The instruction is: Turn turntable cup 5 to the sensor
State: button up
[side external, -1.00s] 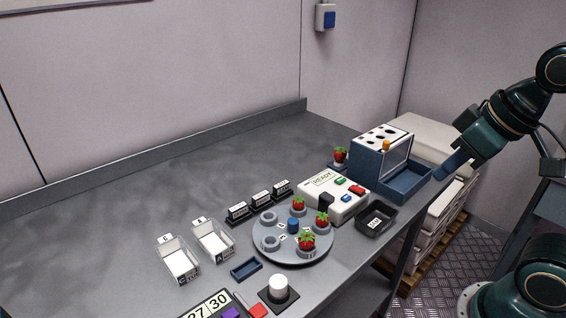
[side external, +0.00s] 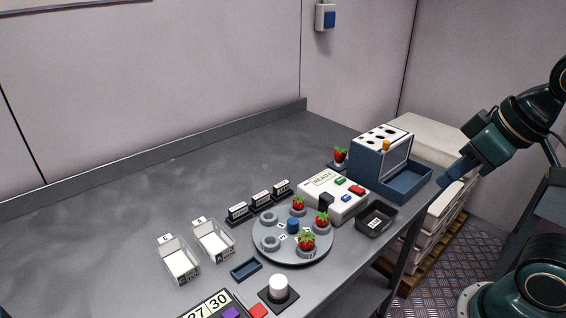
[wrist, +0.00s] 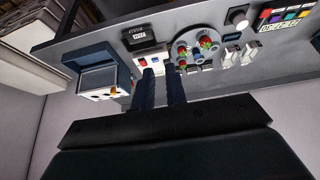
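The grey turntable (side external: 292,258) stands on the bench with a blue hub (side external: 292,226). Three of its cups carry red strawberries (side external: 307,243), and two cups (side external: 268,216) look empty. The cup numbers are too small to read, so I cannot tell which is cup 5. A small dark block (side external: 326,201), possibly the sensor, stands at the turntable's edge beside the white READY box (side external: 345,206). My gripper (side external: 449,174) is far to the right of the turntable, above the bench's edge. In the wrist view its fingers (wrist: 161,76) are apart with nothing between them.
A blue rack box with a tray (side external: 405,183) stands at the right, between my gripper and the turntable. A black bin (side external: 375,219), a white knob (side external: 278,286), clear trays (side external: 213,240) and black labelled blocks (side external: 260,200) surround the turntable. The back left bench is clear.

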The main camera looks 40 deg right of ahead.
jog(key=o, duration=0.6)
jog(key=shift+w+r, duration=0.15)
jog(key=shift+w, duration=0.1)
jog(key=g, duration=0.6)
send_over(293, 221)
notch_tip(293, 221, down, 7)
jog(key=shift+n, duration=0.3)
jog(key=shift+f, duration=0.35)
notch_tip(293, 221, down, 13)
jog(key=shift+f, duration=0.2)
grip_shut()
